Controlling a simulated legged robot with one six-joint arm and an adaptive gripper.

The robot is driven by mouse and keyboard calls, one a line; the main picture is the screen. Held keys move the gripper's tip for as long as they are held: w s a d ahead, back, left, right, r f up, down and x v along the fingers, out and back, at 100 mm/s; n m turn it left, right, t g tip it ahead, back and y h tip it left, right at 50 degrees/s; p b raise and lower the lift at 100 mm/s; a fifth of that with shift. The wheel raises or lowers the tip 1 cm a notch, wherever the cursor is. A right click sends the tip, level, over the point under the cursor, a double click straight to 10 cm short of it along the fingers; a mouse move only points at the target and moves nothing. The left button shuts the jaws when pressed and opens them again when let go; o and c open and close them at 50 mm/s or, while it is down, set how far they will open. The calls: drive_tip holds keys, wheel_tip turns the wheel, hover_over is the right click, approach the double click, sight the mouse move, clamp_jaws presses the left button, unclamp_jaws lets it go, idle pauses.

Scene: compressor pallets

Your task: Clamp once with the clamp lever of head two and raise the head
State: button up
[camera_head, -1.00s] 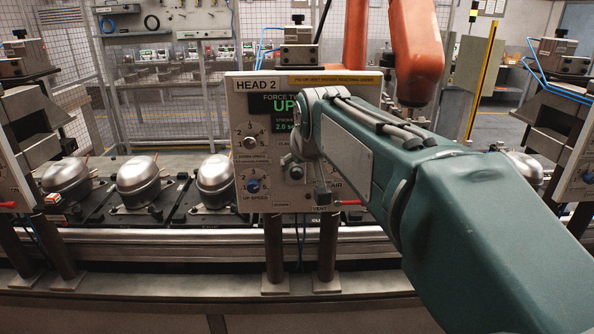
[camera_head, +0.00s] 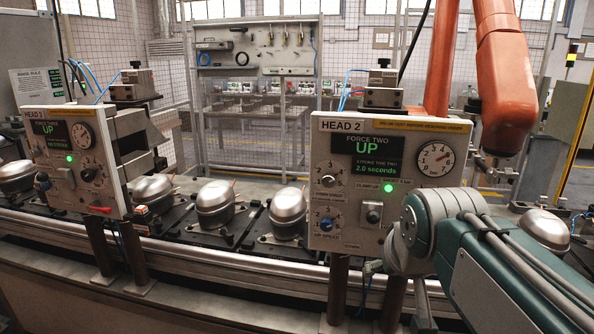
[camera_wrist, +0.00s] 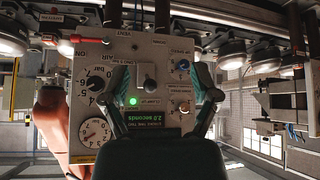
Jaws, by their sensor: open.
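The head two panel (camera_head: 325,145) faces me in the head view, its display (camera_head: 368,155) reading UP and 2.0 seconds. A green lamp (camera_head: 388,188) is lit below the display. The clamp lever (camera_head: 373,213), a dark knob on a square plate, sits beneath it. In the upside-down wrist view, the lever (camera_wrist: 149,84) stands between the spread fingers of my gripper (camera_wrist: 158,78), with gaps on both sides. My gripper is open and empty; in the head view my arm hides most of it.
Dials and a gauge (camera_head: 435,160) surround the lever. Silver compressors (camera_head: 216,203) sit on the line (camera_head: 190,233) behind the panels. An orange robot arm (camera_head: 510,80) stands behind head two.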

drive_tip(key=s+a+f+g, duration=0.1)
drive_tip(key=s+f, duration=1)
drive_tip(key=s, duration=0.1)
drive_tip(key=shift+s+a+f+g, duration=0.2)
drive_tip(key=shift+s+a+g, duration=0.1)
drive_tip(key=shift+s+g, duration=0.1)
drive_tip(key=shift+w, duration=0.1)
idle(0.8)
